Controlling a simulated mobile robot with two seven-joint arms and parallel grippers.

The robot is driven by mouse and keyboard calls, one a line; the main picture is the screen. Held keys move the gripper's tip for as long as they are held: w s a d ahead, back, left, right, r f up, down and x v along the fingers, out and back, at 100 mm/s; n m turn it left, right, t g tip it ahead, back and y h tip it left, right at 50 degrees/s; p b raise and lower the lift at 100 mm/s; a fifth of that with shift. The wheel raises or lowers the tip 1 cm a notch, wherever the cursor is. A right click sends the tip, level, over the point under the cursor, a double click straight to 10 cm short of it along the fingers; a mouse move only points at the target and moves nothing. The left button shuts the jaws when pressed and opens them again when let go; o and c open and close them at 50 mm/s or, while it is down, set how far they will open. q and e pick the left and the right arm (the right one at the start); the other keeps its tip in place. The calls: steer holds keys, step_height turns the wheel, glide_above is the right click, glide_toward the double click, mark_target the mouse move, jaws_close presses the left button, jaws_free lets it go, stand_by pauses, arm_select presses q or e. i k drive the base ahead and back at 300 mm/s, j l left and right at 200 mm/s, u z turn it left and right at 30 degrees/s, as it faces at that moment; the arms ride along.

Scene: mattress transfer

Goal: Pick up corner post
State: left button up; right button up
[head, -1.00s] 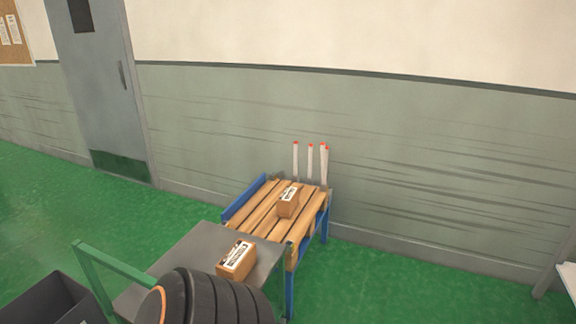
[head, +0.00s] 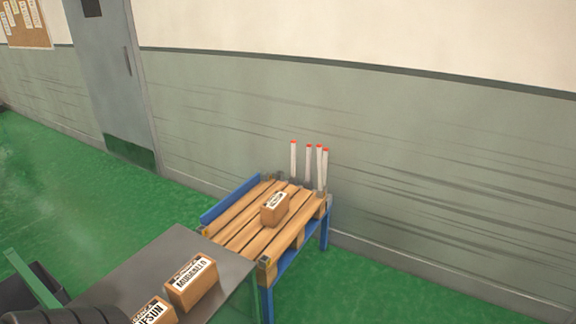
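Several white corner posts with red tips (head: 308,162) stand upright in a cluster at the far end of a wooden pallet (head: 236,222), close to the wall. Their lower ends are partly hidden behind the pallet's far edge. The pallet rests on a blue stand (head: 268,300). Neither of my grippers shows in the head view, and the posts stand free of any gripper.
A cardboard box (head: 274,210) lies on the pallet. A dark bin (head: 22,290) is at lower left. Green floor (head: 70,190) is clear at left.

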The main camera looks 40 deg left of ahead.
mark_target(319, 146)
steer(key=i+u, duration=0.45)
steer(key=i, duration=0.9)
steer(key=i+u, duration=0.5)
steer(key=i+l+u, duration=0.25)
steer(key=i+u, duration=0.2)
steer(key=i, duration=0.05)
